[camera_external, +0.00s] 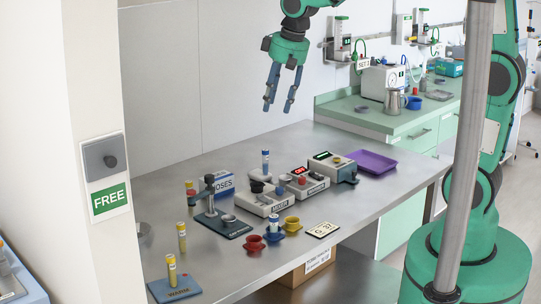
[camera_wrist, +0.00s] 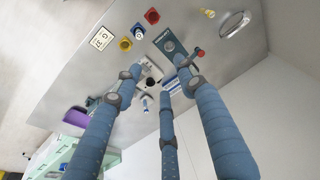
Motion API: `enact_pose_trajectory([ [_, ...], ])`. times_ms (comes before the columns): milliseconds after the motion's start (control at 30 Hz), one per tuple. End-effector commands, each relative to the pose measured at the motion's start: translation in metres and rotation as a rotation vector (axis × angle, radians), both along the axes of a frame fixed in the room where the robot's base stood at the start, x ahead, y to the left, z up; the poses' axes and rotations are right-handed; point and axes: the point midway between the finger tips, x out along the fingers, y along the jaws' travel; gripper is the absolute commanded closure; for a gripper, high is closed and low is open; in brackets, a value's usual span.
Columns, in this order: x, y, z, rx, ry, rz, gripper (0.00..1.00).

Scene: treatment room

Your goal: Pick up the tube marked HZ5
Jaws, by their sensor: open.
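Several tubes stand upright on the steel bench (camera_external: 335,145) in the external view. A blue-and-white tube (camera_external: 265,163) stands at the mixer. My gripper (camera_external: 279,107) hangs above the bench, open and empty, clear of all tubes. In the wrist view its three fingers (camera_wrist: 160,82) spread over the bench.
The mixer (camera_external: 262,206), several boxy devices, a dark stand (camera_external: 220,226), a red cup (camera_external: 256,243), a yellow cup (camera_external: 291,223) and a purple tray (camera_external: 371,162) crowd the bench. A pale post with a FREE sign (camera_external: 109,199) is at left.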

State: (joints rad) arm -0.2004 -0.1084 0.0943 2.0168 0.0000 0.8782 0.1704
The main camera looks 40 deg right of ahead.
Motion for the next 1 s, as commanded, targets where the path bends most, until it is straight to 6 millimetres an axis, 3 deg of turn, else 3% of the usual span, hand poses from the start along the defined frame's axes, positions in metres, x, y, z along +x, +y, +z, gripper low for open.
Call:
enact_pose_trajectory([
  [467, 0.091, 0.075, -0.075, -0.009, 0.097, 0.015, 0.60],
  [1000, 0.159, 0.167, -0.201, -0.035, 0.200, 0.028, 0.60],
])
